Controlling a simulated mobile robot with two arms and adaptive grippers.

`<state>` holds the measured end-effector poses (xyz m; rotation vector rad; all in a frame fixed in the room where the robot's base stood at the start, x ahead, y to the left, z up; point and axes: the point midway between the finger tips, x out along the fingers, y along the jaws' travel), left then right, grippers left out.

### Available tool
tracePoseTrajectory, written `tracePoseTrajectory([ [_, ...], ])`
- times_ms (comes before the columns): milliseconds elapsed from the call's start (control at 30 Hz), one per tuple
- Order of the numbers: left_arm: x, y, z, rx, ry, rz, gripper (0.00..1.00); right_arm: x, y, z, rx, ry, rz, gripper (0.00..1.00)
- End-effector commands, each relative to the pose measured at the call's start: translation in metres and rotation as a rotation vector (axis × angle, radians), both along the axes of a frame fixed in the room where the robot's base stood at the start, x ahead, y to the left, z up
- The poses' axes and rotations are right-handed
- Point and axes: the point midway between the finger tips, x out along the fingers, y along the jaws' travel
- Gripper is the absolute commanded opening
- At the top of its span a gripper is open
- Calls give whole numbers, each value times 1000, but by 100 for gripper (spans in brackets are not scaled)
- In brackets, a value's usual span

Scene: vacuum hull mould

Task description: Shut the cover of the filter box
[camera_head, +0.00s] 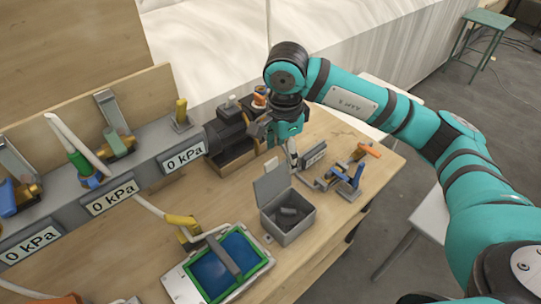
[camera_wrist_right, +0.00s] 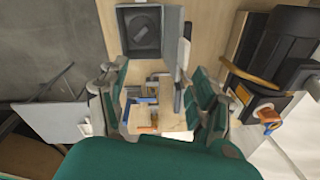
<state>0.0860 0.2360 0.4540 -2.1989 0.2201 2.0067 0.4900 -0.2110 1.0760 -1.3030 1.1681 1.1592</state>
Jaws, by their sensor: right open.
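The grey filter box (camera_head: 287,228) stands on the wooden table with its cover (camera_head: 272,183) raised, standing nearly upright along its back left side. A dark grey filter piece lies inside the box. In the right wrist view the open box (camera_wrist_right: 150,58) is at the top, and the cover (camera_wrist_right: 185,48) shows nearly edge-on at its right. My right gripper (camera_head: 292,158) is open and empty, pointing down just beyond the cover, at the far side of the box. Its two fingers frame the wrist view (camera_wrist_right: 157,92). Whether it touches the cover cannot be told. My left gripper is out of view.
A green-framed tablet (camera_head: 228,263) lies left of the box. A black pump (camera_head: 228,135) stands behind. The table front by the box is clear.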

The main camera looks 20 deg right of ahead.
Motion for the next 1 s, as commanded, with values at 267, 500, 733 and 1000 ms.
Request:
tracePoseTrajectory([
  [267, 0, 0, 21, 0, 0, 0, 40, 25, 7, 64, 58, 16, -696, 65],
  [500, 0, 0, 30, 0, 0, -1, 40, 37, 12, 102, 81, 33, -1143, 65],
  [733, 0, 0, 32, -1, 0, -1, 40, 39, 14, 106, 83, 41, -1273, 65],
  [1000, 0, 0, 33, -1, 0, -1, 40, 38, 14, 65, 81, 46, -1272, 65],
])
